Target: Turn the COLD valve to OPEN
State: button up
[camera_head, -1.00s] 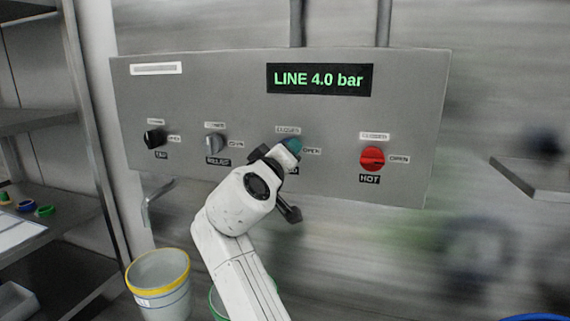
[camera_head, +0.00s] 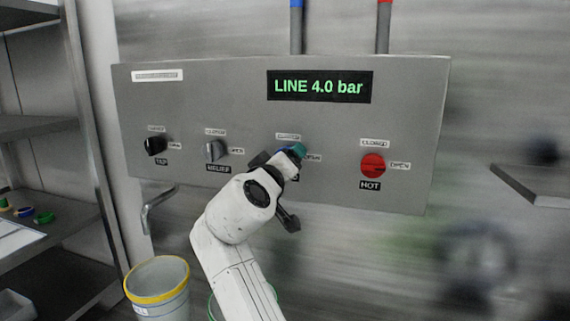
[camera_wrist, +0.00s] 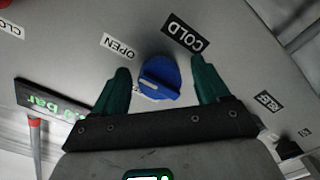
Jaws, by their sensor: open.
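The COLD valve is a blue knob (camera_wrist: 158,78) on the grey panel. In the wrist view it lies between the two green fingers of my open gripper (camera_wrist: 163,84), with a visible gap on the right side. I cannot tell whether the left finger touches it. The COLD label (camera_wrist: 186,31) and the OPEN label (camera_wrist: 120,45) sit beside the knob. A pale mark shows at the knob's lower left; its exact pointing is unclear. In the head view my gripper (camera_head: 290,151) covers the knob and most of the COLD label.
The red HOT knob (camera_head: 372,165) is to the right; the grey RELIEF knob (camera_head: 214,150) and black TAP knob (camera_head: 155,145) are to the left. A display (camera_head: 319,87) reads LINE 4.0 bar. A yellow-rimmed bucket (camera_head: 157,285) stands below, beside a shelf rack (camera_head: 85,130).

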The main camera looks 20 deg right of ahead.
jog(key=shift+s, duration=0.1)
jog(key=v, duration=1)
jog(key=shift+s+a, duration=0.2)
jog(key=shift+s, duration=0.05)
